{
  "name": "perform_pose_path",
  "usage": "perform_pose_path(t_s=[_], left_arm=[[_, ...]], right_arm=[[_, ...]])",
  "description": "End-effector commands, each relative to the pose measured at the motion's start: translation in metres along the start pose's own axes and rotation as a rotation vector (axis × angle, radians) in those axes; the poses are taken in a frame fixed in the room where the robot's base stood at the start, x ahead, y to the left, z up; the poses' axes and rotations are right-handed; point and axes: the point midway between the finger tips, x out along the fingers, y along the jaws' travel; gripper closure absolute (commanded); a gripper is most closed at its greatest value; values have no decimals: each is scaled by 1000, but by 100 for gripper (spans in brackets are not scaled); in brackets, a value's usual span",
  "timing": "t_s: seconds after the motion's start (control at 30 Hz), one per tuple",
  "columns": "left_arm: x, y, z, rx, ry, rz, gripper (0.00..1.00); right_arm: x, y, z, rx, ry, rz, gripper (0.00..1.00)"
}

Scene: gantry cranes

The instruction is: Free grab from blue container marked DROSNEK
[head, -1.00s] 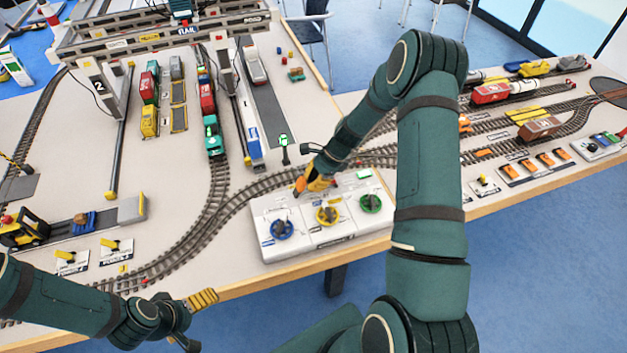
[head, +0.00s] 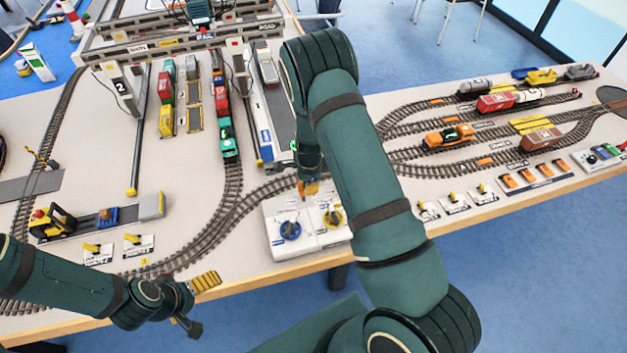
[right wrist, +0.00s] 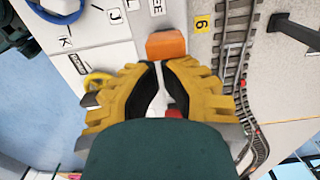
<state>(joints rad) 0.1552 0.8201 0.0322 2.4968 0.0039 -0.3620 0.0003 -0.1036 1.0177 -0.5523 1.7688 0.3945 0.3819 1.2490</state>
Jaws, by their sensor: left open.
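A blue and white block (head: 266,147) lies beside the right crane leg; I cannot read DROSNEK on it or anywhere. A white control panel (head: 275,212) has a blue knob (head: 290,230) and a yellow knob (head: 333,219); my right arm hides its right part. My right gripper (head: 309,190) points down at the panel's back. In the right wrist view its yellow fingers (right wrist: 159,68) have their tips almost together, with nothing clearly held. An orange block (right wrist: 166,45) lies just beyond the tips, beside lettering ending in "EE". My left gripper (head: 201,304) is open and empty near the front edge.
A gantry crane (head: 200,40) spans the tracks at the back left. Wagons (head: 166,95) and a train (head: 228,138) stand under it. A yellow forklift (head: 52,222) is at the left. More tracks and wagons (head: 500,102) fill the right side.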

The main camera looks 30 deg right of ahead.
Motion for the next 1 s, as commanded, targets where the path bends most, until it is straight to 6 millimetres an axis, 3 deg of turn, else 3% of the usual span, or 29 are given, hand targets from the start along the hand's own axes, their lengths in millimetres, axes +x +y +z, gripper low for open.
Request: perform_pose_path(t_s=[1.0], left_arm=[[-12,4,-2,-1,1,0,0]], right_arm=[[-16,0,3,1,-5,2,100]])
